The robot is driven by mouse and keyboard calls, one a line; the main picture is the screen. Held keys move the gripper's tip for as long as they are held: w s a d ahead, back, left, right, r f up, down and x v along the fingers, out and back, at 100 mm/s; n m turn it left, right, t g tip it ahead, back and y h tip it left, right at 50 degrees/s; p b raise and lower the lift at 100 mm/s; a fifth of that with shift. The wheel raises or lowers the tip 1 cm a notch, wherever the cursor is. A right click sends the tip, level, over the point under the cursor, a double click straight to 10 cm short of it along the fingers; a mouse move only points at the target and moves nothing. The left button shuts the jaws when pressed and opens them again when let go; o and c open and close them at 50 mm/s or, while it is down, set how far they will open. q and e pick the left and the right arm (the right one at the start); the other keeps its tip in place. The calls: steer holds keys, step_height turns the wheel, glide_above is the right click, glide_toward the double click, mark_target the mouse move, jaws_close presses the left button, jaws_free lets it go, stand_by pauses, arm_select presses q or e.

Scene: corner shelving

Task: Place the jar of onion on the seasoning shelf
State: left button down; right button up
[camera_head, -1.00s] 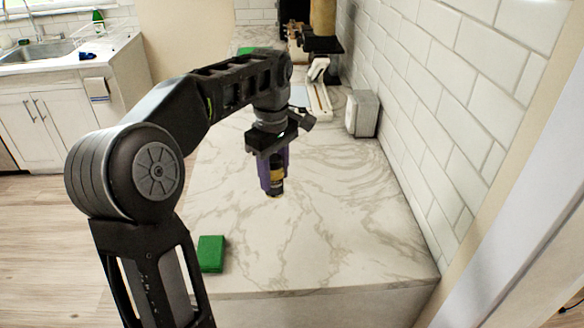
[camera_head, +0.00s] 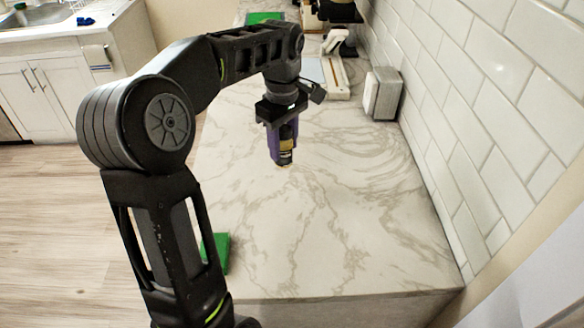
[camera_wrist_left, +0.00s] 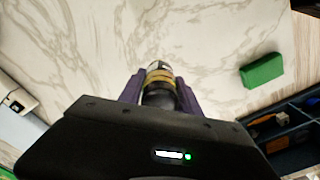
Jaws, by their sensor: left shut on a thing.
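My left gripper (camera_head: 284,148) is shut on a small dark jar with a yellowish label (camera_head: 286,157) and holds it upright above the marble counter. The jar also shows between the purple fingers in the left wrist view (camera_wrist_left: 159,78); its label text is too small to read. I cannot make out a seasoning shelf for certain in either view. My right gripper is not in view.
The marble counter (camera_head: 350,220) is clear around and in front of the jar. A green block (camera_head: 221,250) lies at its left front edge, partly behind my arm. A grey-white box (camera_head: 382,94) stands by the tiled wall (camera_head: 480,120). A white stand (camera_head: 335,75) is farther back.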

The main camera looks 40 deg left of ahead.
mark_target(284, 166)
arm_select(q)
steer(key=shift+f, duration=1.7)
step_height(284, 166, down, 4)
steer(key=shift+r+p, duration=0.25)
steer(key=shift+p, duration=0.15)
steer(key=shift+f, duration=0.1)
steer(key=shift+f, duration=0.1)
steer(key=shift+f, duration=0.15)
steer(key=c, duration=0.8)
jaws_free()
steer(key=shift+c, duration=0.2)
